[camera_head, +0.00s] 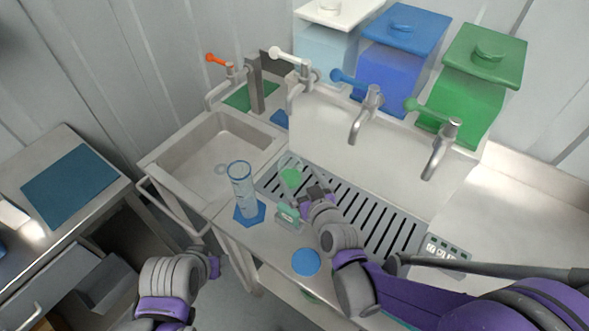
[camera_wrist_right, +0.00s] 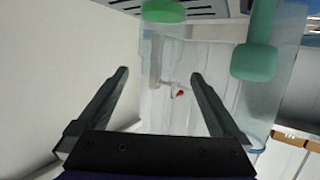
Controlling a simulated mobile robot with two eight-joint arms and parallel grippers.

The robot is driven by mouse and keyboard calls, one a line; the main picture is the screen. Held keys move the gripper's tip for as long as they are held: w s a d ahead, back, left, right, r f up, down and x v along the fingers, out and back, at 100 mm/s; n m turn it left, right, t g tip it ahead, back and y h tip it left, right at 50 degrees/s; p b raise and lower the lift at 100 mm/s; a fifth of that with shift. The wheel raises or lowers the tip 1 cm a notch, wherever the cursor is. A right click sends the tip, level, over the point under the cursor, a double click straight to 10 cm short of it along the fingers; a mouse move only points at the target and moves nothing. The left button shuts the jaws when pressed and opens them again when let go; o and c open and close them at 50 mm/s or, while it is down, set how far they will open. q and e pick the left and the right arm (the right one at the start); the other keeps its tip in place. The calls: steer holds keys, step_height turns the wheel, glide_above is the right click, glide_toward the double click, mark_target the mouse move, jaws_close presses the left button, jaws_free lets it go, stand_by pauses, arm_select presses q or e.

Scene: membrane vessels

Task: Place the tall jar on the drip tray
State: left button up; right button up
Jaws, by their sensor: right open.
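The tall jar (camera_head: 243,186) is a clear upright cylinder with a blue rim and blue hexagonal foot. It stands on the steel counter, left of the drip tray. The dark slotted drip tray (camera_head: 352,207) lies below the taps; its edge seems to show at the top of the right wrist view (camera_wrist_right: 205,8). My right gripper (camera_head: 306,194) is over the tray's near-left part, right of the jar and apart from it. In the wrist view its two fingers (camera_wrist_right: 160,73) are spread with nothing gripped. My left arm is low at left; its fingers cannot be made out.
A small green-topped vessel (camera_head: 291,177) is at the tray's left end. A teal-green item (camera_head: 288,215) stands between jar and right gripper. A blue disc (camera_head: 306,262) lies on the front counter. A sink (camera_head: 215,155) is at left. Taps (camera_head: 366,118) overhang the tray, whose right part is clear.

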steer(key=s+d+g+h, duration=0.1)
steer(key=s+d, duration=0.2)
steer(key=s+d+m+g+h, duration=0.1)
steer(key=s+d+g, duration=0.1)
steer(key=s+d, duration=0.1)
steer(key=s+d+g, duration=0.1)
steer(key=s+d, duration=0.2)
steer(key=s, duration=0.1)
steer(key=shift+s+f+m+g+h, duration=0.2)
steer(key=shift+f+m+g+h, duration=0.15)
steer(key=shift+m+g+h, duration=0.05)
steer(key=s+d+g, duration=0.1)
steer(key=s+d, duration=0.1)
steer(key=s, duration=0.1)
steer(key=s+d+m+g+h, duration=0.1)
steer(key=s+d, duration=0.1)
steer(key=s, duration=0.1)
steer(key=s+d+f+m+g+h, duration=0.1)
steer(key=s+d, duration=0.1)
steer(key=s, duration=0.1)
steer(key=shift+s, duration=0.4)
